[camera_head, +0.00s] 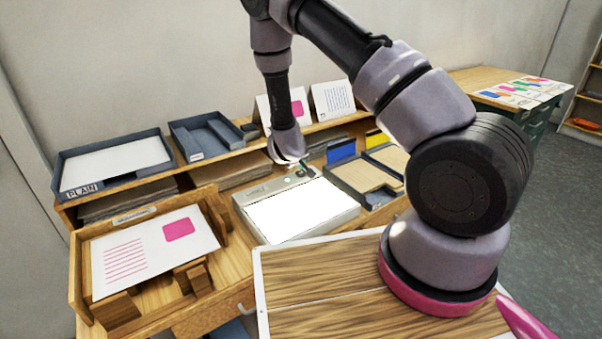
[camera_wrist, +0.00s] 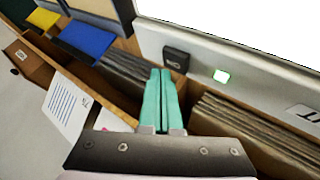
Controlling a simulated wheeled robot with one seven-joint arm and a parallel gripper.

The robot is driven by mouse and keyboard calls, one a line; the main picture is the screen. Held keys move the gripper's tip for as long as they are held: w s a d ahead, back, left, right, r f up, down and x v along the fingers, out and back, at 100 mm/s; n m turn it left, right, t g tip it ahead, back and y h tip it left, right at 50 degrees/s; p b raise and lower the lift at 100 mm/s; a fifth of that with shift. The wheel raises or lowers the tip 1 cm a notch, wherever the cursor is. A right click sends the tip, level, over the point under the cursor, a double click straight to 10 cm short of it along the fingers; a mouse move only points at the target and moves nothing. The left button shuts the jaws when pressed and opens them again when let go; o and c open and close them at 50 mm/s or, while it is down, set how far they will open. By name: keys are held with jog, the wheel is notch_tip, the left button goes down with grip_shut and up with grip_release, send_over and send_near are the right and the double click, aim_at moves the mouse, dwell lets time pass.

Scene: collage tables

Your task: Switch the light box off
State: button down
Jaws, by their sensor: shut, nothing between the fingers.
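The light box (camera_head: 348,212) stands on the desk with its white top panel glowing brightly. In the head view, my gripper is over the box's back edge, mostly hidden by my wrist.
A wooden tray with a printed sheet (camera_head: 150,250) is left of the box. Grey trays (camera_head: 110,165) and upright cards (camera_head: 333,100) stand on the shelf behind. A compartment tray (camera_head: 345,183) is close on the right. A wood-topped surface (camera_head: 310,275) lies in front.

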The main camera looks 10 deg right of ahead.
aim_at(301, 174)
jog(key=shift+f, duration=0.1)
dwell(0.4)
jog(key=shift+f, duration=0.3)
jog(key=shift+f, duration=0.25)
dwell(0.4)
jog(key=shift+r, duration=0.7)
jog(key=shift+r, duration=3)
